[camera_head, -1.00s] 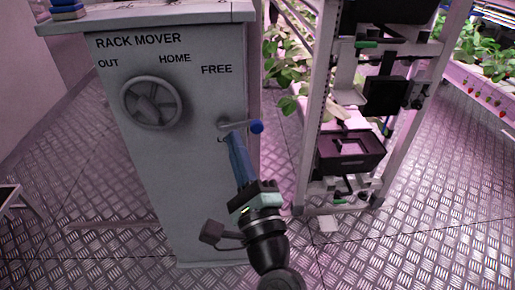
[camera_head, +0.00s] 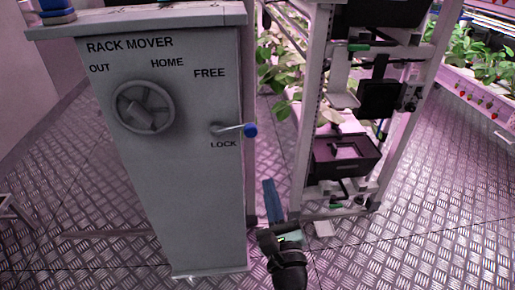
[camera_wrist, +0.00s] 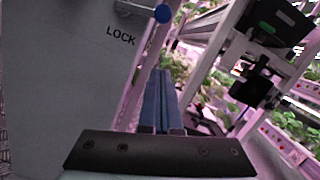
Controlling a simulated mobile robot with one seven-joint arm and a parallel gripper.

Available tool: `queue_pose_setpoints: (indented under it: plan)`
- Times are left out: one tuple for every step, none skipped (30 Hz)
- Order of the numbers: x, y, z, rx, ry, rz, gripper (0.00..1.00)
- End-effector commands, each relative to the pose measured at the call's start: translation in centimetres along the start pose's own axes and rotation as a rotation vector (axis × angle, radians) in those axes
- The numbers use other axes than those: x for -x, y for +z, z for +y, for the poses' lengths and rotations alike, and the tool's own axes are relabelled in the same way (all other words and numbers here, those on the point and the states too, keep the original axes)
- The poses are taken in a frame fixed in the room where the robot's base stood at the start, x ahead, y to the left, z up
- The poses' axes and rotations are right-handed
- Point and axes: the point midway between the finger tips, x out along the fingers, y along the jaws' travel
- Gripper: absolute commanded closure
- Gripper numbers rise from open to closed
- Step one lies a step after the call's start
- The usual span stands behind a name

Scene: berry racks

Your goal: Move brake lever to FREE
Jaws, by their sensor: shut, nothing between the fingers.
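The brake lever (camera_head: 232,128) is a grey bar with a blue knob on the right side of the grey rack mover cabinet (camera_head: 165,210). It points right, roughly level, between the FREE label (camera_head: 209,73) above and the LOCK label (camera_head: 223,144) below. In the wrist view the blue knob (camera_wrist: 163,13) is at the top, beyond my fingers. My gripper (camera_head: 269,183) has its long blue fingers together and empty. It is below and right of the lever, beside the cabinet's right edge and apart from the knob. The fingers also show in the wrist view (camera_wrist: 160,75).
A round handwheel (camera_head: 143,107) sits on the cabinet under OUT and HOME. A white rack frame (camera_head: 306,120) with black trays (camera_head: 345,165) stands right of the cabinet. Plants (camera_head: 280,60) grow behind. Metal floor lies open in front.

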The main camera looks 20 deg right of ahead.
Motion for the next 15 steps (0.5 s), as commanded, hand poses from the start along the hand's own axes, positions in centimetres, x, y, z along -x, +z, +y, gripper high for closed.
queue_pose_setpoints:
  plan:
    - [-1.0,0.2,0.0,-0.001,-0.001,-0.003,1.0]
    - [-1.5,0.1,0.0,-0.002,0.0,-0.003,1.0]
    - [-2.2,0.2,0.0,-0.002,0.0,-0.003,1.0]
    - [-2.8,0.2,0.0,-0.002,0.0,-0.003,1.0]
    - [-3.2,0.1,0.0,-0.002,0.0,-0.003,1.0]
    - [-3.9,0.1,0.0,-0.002,-0.001,-0.003,1.0]
    - [-4.5,0.1,0.0,-0.001,0.0,-0.003,1.0]
    - [-5.0,0.1,0.0,-0.001,0.0,-0.003,1.0]
    - [-5.6,0.1,0.1,-0.001,0.0,-0.003,1.0]
    - [-6.1,0.0,0.1,-0.001,0.0,-0.003,1.0]
    - [-6.6,0.0,0.1,-0.001,0.0,-0.003,1.0]
    - [-7.3,0.1,0.1,-0.001,0.001,-0.003,1.0]
    - [-7.6,0.2,0.1,-0.001,0.001,-0.003,1.0]
    - [-7.7,1.4,-0.1,0.001,0.003,-0.002,1.0]
    - [-7.7,2.0,-0.1,0.001,0.003,-0.001,1.0]
